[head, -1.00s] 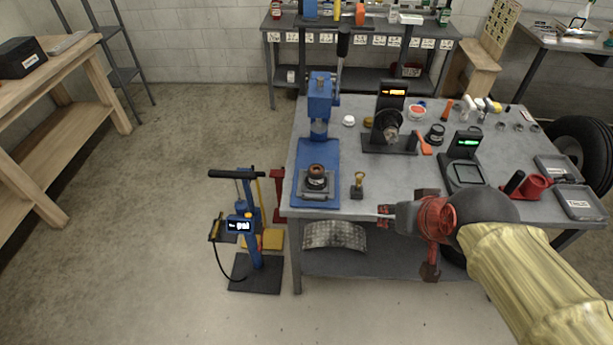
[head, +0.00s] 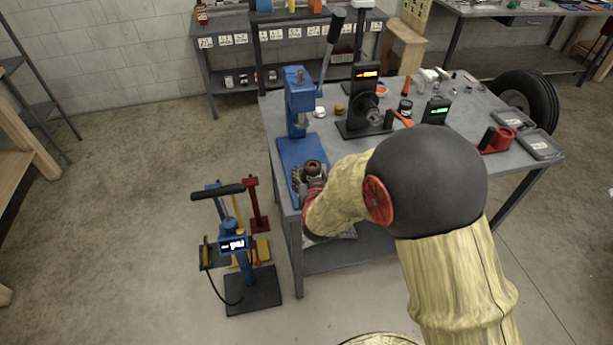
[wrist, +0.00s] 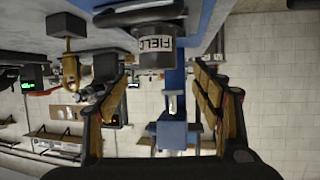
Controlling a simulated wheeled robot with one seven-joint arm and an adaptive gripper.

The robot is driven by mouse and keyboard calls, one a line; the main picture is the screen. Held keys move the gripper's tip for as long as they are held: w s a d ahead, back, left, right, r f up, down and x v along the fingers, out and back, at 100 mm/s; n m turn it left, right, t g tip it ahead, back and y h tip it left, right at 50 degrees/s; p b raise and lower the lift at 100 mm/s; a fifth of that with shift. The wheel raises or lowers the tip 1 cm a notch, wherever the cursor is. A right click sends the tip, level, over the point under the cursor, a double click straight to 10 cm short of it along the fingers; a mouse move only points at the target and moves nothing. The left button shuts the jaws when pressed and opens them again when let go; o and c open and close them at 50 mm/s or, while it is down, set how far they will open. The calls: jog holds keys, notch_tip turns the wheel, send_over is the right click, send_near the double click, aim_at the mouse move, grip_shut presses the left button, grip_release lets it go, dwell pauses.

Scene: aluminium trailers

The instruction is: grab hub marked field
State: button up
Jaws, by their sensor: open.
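The hub marked FIELD (wrist: 155,55) is a dark cylinder with a pale label band, seen upside down in the wrist view. In the head view its brownish top (head: 312,167) shows on the base of the blue press (head: 298,110). My gripper (wrist: 162,82) is open and empty, with one finger on each side of the picture and the hub ahead between them. In the head view my gripper (head: 307,186) is at the front of the press base, close to the hub. My arm hides part of the hub and base, and I cannot tell whether the fingers touch it.
The grey workbench (head: 262,110) carries a black device with an orange display (head: 366,90) and one with a green display (head: 436,109). A blue stand (head: 240,255) is on the floor left of the bench. A brass-coloured piece on a dark block (wrist: 70,65) shows left in the wrist view.

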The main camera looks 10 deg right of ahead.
aim_at(313, 168)
jog(key=x, duration=0.2)
jog(key=b+x, duration=0.1)
jog(key=x, duration=0.1)
jog(key=b+x, duration=0.1)
jog(key=x, duration=0.1)
jog(key=shift+w+d+f, duration=0.15)
jog(key=shift+f, duration=0.3)
jog(key=shift+c, duration=0.8)
jog(key=c, duration=1.5)
grip_shut()
jog(key=shift+w+r, duration=0.1)
jog(key=shift+r, duration=0.1)
